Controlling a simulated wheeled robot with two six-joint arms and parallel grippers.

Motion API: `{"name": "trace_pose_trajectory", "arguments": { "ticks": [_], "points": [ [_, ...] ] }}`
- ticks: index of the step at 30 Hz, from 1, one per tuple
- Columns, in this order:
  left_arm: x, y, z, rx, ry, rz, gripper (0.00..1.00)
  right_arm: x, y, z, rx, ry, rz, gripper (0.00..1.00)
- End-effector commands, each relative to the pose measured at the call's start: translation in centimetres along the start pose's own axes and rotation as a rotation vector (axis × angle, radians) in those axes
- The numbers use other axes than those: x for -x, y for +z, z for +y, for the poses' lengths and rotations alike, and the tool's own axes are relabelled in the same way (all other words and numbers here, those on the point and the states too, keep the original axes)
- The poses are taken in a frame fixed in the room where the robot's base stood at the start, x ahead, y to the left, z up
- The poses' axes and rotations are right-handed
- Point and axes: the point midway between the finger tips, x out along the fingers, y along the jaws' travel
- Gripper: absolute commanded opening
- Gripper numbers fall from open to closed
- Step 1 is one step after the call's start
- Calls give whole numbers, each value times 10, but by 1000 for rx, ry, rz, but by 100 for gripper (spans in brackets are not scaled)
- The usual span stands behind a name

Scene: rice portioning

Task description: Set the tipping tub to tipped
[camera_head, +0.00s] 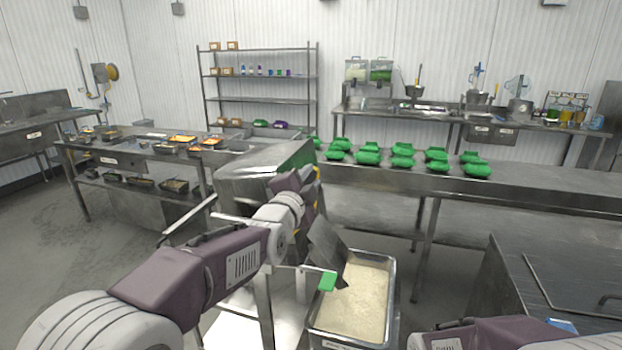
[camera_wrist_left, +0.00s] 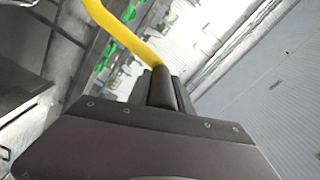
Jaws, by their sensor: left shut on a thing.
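The steel tub (camera_head: 255,165) stands on a metal frame in the middle of the head view, partly behind my left arm. I cannot tell its exact tilt. A yellow handle (camera_wrist_left: 120,30) curves up and left from the jaws in the left wrist view. A bit of yellow also shows at the tub's right side in the head view. My left gripper (camera_head: 312,190) is at that side, shut on the yellow handle; its fingers (camera_wrist_left: 162,88) are partly hidden by the wrist body. My right arm shows at the lower right, but its gripper is out of view.
A steel bin (camera_head: 393,300) of rice, with a green-handled scoop (camera_head: 327,281), stands right of the frame. Green containers (camera_head: 402,150) line the steel counter (camera_head: 540,186) behind. A dark steel unit (camera_head: 540,285) is at the right. Floor is clear at left.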

Motion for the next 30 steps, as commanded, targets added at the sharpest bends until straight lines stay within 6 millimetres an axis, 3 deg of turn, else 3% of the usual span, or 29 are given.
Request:
{"name": "trace_pose_trajectory", "arguments": {
  "ticks": [15, 16, 18, 30],
  "points": [
    [0, 5, 7, 5, 9, -6, 0, -3, 0, 0, 0, 0, 0, 0],
    [0, 5, 7, 5, 9, -6, 35, -3, 0, 0, 0, 0, 0, 0],
    [0, 5, 7, 4, 8, -6, 48, -3, 0, 0, 0, 0, 0, 0],
    [9, 4, 5, 3, 3, -3, 48, -7, 1, 0, 0, 0, 0, 0]
  ]
}}
